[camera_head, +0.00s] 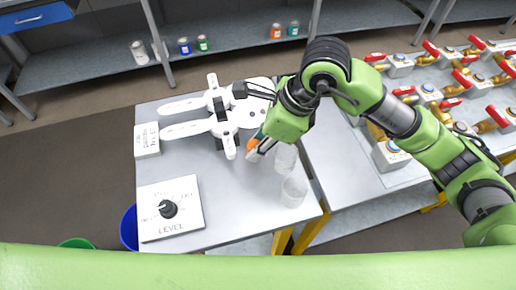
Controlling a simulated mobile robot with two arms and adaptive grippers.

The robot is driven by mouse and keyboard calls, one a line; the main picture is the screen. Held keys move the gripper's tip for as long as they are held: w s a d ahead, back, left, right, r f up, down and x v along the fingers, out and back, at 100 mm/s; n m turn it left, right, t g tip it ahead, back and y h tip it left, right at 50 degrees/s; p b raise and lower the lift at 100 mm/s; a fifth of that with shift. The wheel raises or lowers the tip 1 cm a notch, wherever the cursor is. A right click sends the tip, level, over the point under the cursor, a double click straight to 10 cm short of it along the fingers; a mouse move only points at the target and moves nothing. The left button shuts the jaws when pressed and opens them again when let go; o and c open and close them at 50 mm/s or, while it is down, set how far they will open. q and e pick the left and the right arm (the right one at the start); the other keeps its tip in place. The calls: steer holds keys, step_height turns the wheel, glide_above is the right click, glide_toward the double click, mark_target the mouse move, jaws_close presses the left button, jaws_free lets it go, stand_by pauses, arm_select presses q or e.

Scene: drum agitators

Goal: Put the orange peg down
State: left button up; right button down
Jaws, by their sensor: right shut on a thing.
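My right gripper (240,91) reaches in from the right over the white paddle-shaped parts (185,129) on the grey table. It is shut, and the hold itself is hard to make out. A small orange piece of the peg (254,145) shows just below my green wrist. The rest of the peg is hidden by the wrist or too small to tell. My left gripper is not in view.
Two clear cups (294,191) stand near the table's right edge. A LEVEL dial plate (185,222) lies at the front left, and a small labelled block (146,140) at the left edge. Red-handled valves (427,94) fill the right-hand bench. Bare tabletop lies between dial and cups.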

step_height(320, 180, down, 3)
steer(key=shift+r+p, duration=0.1)
steer(key=shift+p, duration=0.5)
steer(key=shift+f+b, duration=0.35)
steer(key=shift+f, duration=0.05)
steer(key=c, duration=1.8)
jaws_free()
steer(key=shift+r, duration=0.15)
steer(key=shift+o, duration=0.2)
